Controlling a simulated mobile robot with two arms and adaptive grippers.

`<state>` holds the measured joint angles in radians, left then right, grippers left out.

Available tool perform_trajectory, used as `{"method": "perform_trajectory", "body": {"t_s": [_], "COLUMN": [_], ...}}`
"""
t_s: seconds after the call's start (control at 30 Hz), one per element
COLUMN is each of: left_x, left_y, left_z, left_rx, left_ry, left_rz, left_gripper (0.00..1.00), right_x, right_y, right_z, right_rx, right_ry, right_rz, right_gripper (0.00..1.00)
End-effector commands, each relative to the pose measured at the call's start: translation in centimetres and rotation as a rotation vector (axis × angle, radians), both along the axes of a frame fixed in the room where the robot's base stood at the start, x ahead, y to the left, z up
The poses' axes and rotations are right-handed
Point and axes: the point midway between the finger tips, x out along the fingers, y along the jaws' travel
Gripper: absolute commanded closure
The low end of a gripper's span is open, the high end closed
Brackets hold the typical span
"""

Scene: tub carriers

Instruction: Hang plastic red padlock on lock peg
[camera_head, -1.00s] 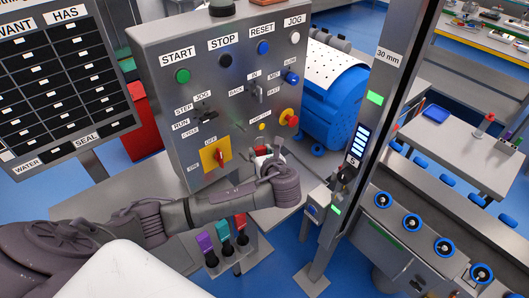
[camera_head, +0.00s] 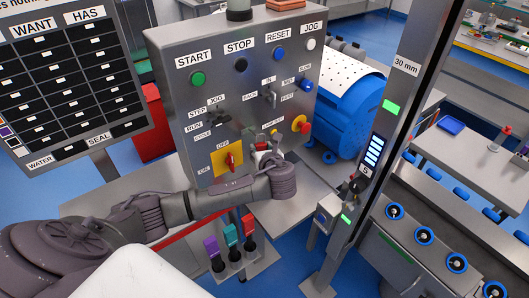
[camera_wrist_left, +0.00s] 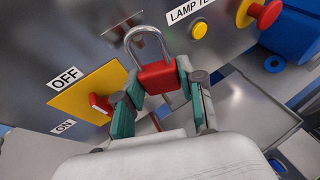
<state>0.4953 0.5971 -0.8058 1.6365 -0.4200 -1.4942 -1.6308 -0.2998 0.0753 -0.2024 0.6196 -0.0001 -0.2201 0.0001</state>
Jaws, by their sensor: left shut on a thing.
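The red padlock (camera_wrist_left: 158,77) with a silver shackle is held upright between the green-tipped fingers of my left gripper (camera_wrist_left: 152,88), shackle up, in the left wrist view. The gripper is shut on its red body. In the head view my left gripper (camera_head: 266,152) is in front of the lower control panel, right of the yellow OFF/ON plate (camera_head: 219,159), and mostly hides the padlock. The red switch handle (camera_wrist_left: 100,103) on that plate is left of the padlock in the wrist view. I cannot clearly pick out the lock peg. My right gripper is not in view.
The grey control panel (camera_head: 165,75) carries several buttons and selectors. A red emergency button (camera_head: 305,128) is right of my gripper. Below stands a rack with purple (camera_head: 211,246), teal and red handled items. A grey post (camera_head: 378,125) stands to the right.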

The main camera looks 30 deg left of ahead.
Motion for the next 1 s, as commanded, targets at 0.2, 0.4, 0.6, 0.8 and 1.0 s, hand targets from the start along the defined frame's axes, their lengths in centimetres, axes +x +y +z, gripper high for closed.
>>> {"method": "perform_trajectory", "body": {"t_s": [0.2,0.4,0.6,0.8,1.0], "left_x": [0.5,0.8,1.1,1.4,1.5], "left_y": [1.1,2.0,2.7,3.3,3.6], "left_z": [-0.2,-0.3,-0.6,-1.3,-1.8], "left_rx": [0.002,0.001,0.000,0.001,0.000], "left_ry": [-0.002,-0.003,-0.001,0.000,-0.001], "left_rz": [0.001,0.002,0.001,0.001,0.001], "left_gripper": [0.98,0.98,0.98,0.98,0.98], "right_x": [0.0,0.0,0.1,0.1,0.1], "right_y": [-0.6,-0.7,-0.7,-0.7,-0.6], "right_z": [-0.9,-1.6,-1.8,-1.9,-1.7], "right_rx": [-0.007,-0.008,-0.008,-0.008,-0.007], "right_ry": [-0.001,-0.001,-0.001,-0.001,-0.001], "right_rz": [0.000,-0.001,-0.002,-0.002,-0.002], "right_gripper": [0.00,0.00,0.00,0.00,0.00]}}
